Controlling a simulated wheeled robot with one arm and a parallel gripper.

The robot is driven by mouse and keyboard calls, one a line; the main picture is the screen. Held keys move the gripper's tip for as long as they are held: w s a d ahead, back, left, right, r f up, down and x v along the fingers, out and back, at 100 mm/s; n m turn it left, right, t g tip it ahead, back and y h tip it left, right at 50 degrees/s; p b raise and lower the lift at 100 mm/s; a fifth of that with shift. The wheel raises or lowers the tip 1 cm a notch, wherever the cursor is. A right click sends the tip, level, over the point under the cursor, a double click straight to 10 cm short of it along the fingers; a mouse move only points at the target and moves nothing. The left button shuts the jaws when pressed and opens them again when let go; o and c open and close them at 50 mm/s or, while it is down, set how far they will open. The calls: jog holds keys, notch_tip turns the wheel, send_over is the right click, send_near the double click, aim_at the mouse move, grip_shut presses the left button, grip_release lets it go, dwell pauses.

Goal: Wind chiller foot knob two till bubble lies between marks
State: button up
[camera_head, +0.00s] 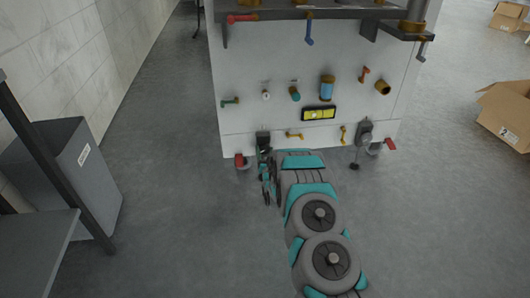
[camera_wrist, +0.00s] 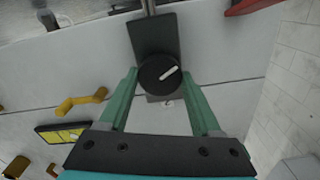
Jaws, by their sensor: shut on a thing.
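The round black knob (camera_wrist: 155,76) with a white pointer line sits on a dark block low on the white chiller panel (camera_head: 245,125). A small label under it seems to read 2. My gripper (camera_wrist: 158,88) is shut on this knob, one teal finger on each side. In the head view my gripper (camera_head: 266,158) is at the panel's lower left, largely covering the knob. The yellow level (camera_head: 319,114) in a black frame is right of and above it. A pale spot shows left of its middle; bubble and marks are too small to judge. The level also shows in the wrist view (camera_wrist: 60,134).
Red levers (camera_head: 240,160) (camera_head: 390,144) and another dark foot unit (camera_head: 365,133) line the panel's bottom. Several coloured handles and a blue cylinder (camera_head: 327,88) stick out above. A grey bin (camera_head: 70,165) stands left, cardboard boxes (camera_head: 505,112) right. Floor between is clear.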

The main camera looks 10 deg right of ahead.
jog(key=c, duration=0.7)
jog(key=shift+n, duration=0.3)
jog(key=n+p, duration=0.2)
jog(key=n, duration=0.2)
jog(key=shift+n, duration=0.3)
jog(key=n+p, duration=0.1)
jog(key=n, duration=0.4)
jog(key=shift+a+n, duration=0.15)
jog(key=shift+n, duration=0.15)
jog(key=n, duration=0.6)
jog(key=shift+f, duration=0.1)
jog(key=n+b, duration=0.1)
jog(key=n, duration=0.3)
jog(key=shift+f, duration=0.1)
jog(key=shift+n+b, duration=0.45)
jog(key=shift+n, duration=0.95)
